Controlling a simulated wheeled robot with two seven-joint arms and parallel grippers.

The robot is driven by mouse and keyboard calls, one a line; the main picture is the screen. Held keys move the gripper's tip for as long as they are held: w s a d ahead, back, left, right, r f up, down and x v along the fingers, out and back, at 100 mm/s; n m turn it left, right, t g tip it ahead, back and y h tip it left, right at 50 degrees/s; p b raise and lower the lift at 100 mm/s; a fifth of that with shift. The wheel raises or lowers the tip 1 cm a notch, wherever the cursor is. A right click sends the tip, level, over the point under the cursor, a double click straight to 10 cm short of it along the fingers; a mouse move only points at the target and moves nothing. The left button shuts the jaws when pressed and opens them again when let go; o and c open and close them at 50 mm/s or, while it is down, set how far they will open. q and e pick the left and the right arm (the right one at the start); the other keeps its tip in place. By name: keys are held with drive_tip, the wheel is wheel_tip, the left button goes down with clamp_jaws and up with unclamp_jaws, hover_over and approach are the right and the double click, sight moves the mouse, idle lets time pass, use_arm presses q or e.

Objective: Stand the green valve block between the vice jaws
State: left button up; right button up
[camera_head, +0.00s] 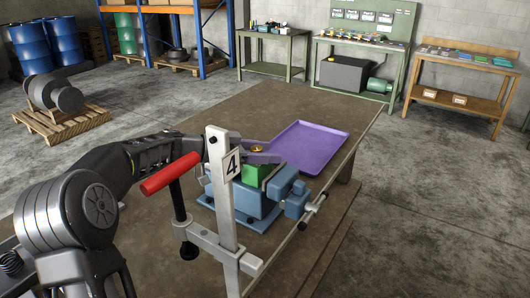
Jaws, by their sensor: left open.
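The green valve block (256,173) is in the blue vice (292,182), between its jaws. Only its upper part shows; its lower part is hidden by the vice. My left gripper (262,158) is open, just behind and above the block, with its arm coming in from the left. The white post partly hides the gripper, so I cannot tell whether its fingers touch the block. My right gripper is out of view.
A white clamp post marked 4 (219,205) with a red handle (170,173) stands in front of the vice. A purple tray (312,145) lies behind it on the brown bench (290,98). A small brass-coloured part (257,148) shows beside the gripper. The bench's far end is clear.

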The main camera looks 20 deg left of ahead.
use_arm(q)
drive_tip(key=shift+r, duration=0.1)
drive_tip(key=shift+s+a, duration=0.3)
drive_tip(key=b+v, duration=0.3)
drive_tip(key=v, duration=0.8)
drive_tip(key=shift+s, duration=0.15)
